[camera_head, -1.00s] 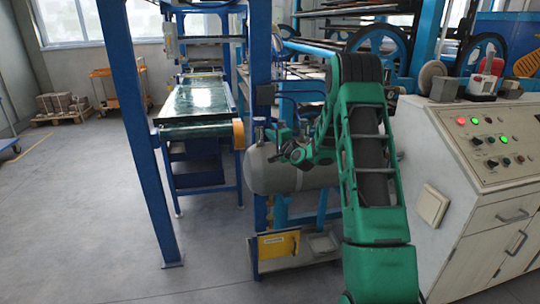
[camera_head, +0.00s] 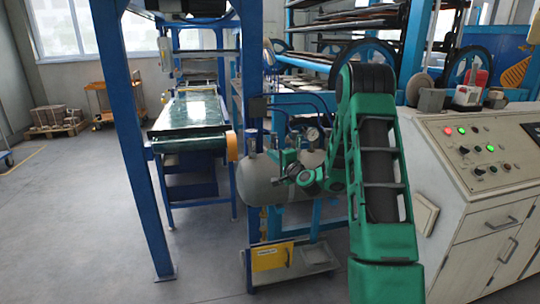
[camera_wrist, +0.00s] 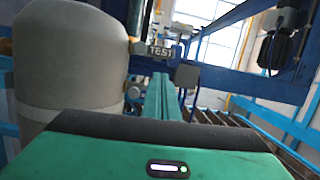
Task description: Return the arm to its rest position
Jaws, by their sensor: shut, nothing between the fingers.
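My green and black arm (camera_head: 382,180) is folded in the head view, with its elbow raised at the upper middle and the wrist bent down to the left. My gripper (camera_head: 280,157) is small and partly lost against the grey tank (camera_head: 262,188). In the wrist view, my gripper (camera_wrist: 162,88) shows as narrow green fingers close together beyond the green housing with its lit indicator. It is shut and empty. The tank (camera_wrist: 65,60) stands to its left there. I cannot tell whether the gripper touches anything.
A blue frame post (camera_head: 130,150) and a green conveyor (camera_head: 190,125) stand left of the tank. A control cabinet (camera_head: 480,160) with lit buttons stands close on the right. Grey floor at the left is open.

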